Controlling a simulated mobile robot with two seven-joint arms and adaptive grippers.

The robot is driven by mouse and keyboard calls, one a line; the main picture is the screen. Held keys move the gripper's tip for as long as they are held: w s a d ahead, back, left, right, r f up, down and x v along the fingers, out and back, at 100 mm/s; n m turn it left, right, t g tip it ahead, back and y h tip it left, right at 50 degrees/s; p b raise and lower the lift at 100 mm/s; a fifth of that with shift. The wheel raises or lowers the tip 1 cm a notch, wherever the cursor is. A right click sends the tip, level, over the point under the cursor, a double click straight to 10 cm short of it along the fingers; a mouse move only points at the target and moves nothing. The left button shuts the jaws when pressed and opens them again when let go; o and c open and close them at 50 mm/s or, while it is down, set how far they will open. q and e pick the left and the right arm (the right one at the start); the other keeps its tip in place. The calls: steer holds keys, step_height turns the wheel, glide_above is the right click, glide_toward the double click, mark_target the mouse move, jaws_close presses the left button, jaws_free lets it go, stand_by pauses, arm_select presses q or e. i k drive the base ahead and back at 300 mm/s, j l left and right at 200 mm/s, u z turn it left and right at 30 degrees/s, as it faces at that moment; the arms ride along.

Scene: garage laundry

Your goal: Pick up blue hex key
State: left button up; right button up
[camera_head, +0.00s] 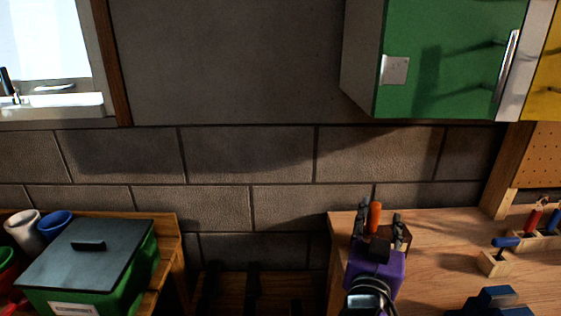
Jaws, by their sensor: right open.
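A small tool with a blue handle (507,242), which looks like the blue hex key, stands in a small wooden block (494,264) on the right workbench. Its shaft is mostly hidden. My right gripper (378,223) is at the left end of that workbench, well to the left of the blue handle. Its two dark fingers are apart. An orange handle (375,216) shows between the fingers; I cannot tell whether they touch it. My left gripper is not in view.
Red (534,219) and blue (554,217) handles stand in another wooden holder at the far right. A dark blue object (496,300) lies at the front of the workbench (450,255). A green bin (130,290) with a dark lid sits at left. A green cabinet (450,60) hangs above.

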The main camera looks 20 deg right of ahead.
mark_target(503, 242)
steer(key=k+j, duration=0.8)
steer(key=j, duration=0.1)
